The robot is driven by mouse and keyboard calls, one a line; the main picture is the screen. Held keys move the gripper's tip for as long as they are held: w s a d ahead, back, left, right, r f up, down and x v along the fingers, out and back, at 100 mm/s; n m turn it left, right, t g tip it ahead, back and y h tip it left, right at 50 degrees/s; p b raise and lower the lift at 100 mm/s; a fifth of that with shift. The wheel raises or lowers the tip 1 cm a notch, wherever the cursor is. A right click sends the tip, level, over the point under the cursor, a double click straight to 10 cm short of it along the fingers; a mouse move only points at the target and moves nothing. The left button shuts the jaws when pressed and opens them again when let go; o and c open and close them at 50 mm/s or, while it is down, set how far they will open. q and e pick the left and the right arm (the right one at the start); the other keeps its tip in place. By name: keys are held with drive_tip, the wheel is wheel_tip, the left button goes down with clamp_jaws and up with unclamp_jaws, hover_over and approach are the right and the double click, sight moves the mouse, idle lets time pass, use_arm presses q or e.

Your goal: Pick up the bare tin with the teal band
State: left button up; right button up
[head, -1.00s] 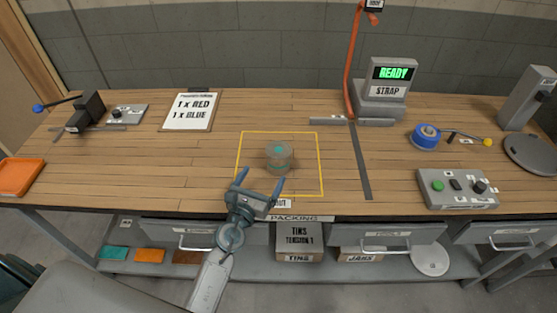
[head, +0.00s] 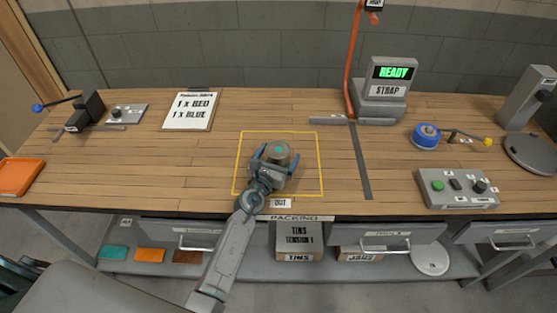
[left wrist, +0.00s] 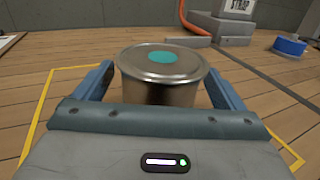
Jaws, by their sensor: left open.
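The bare metal tin (head: 278,151) stands upright on the bench inside the yellow outlined square. A teal round mark shows on its lid, and the tin also fills the middle of the left wrist view (left wrist: 160,75). My left gripper (head: 275,157) is open, with one blue finger on each side of the tin. The fingers do not look closed on it; whether either touches it I cannot tell. The tin's lower part is hidden behind the gripper body. My right gripper is not in view.
The yellow outline (head: 323,165) is otherwise clear, with bare bench around it. A strap machine (head: 385,95) with a READY screen stands at the back. A blue tape roll (head: 425,136) and a button box (head: 457,188) lie right, an orange tray (head: 20,176) far left.

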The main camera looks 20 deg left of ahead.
use_arm(q)
drive_tip(key=shift+s+r, duration=0.15)
drive_tip(key=shift+c, duration=1.3)
drive_tip(key=c, duration=1.1)
drive_tip(key=shift+o, duration=0.2)
drive_tip(key=shift+r, duration=0.1)
